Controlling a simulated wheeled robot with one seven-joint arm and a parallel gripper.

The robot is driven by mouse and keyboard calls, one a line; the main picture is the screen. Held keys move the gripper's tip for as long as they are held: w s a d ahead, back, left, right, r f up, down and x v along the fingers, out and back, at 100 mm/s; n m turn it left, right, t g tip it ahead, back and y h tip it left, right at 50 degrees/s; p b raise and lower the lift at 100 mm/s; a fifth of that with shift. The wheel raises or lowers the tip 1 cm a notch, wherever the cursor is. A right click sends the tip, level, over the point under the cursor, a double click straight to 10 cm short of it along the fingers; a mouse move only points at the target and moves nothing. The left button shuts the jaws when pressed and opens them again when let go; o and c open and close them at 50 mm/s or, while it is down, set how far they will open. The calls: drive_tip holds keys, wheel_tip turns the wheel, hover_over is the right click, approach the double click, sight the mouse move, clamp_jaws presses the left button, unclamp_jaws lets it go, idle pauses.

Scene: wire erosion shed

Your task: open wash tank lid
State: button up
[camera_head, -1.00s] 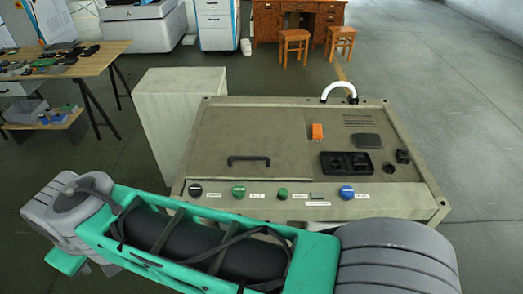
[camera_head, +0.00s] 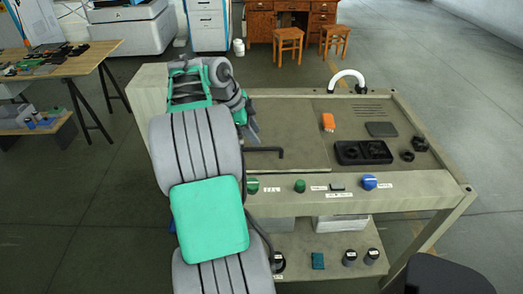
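The wash tank lid (camera_head: 285,120) is a flat, worn grey-beige panel on the left part of the bench top. It lies flat and looks closed. Its black bar handle (camera_head: 268,150) is near the front edge, and its left end is hidden behind my arm. My gripper (camera_head: 253,132) is over the lid's left side, just left of and behind the visible handle. It looks apart from the handle, but the gap is hard to judge. My arm covers its fingers in part, so its opening is unclear.
A front strip carries green knobs (camera_head: 300,186) and a blue knob (camera_head: 369,182). A lower shelf (camera_head: 300,240) holds small jars. Open floor lies to the right.

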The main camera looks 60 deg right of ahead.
sight(264, 148)
drive_tip(key=x, duration=0.6)
drive_tip(key=shift+d+f, duration=0.15)
drive_tip(key=shift+f, duration=0.25)
clamp_jaws()
idle(0.9)
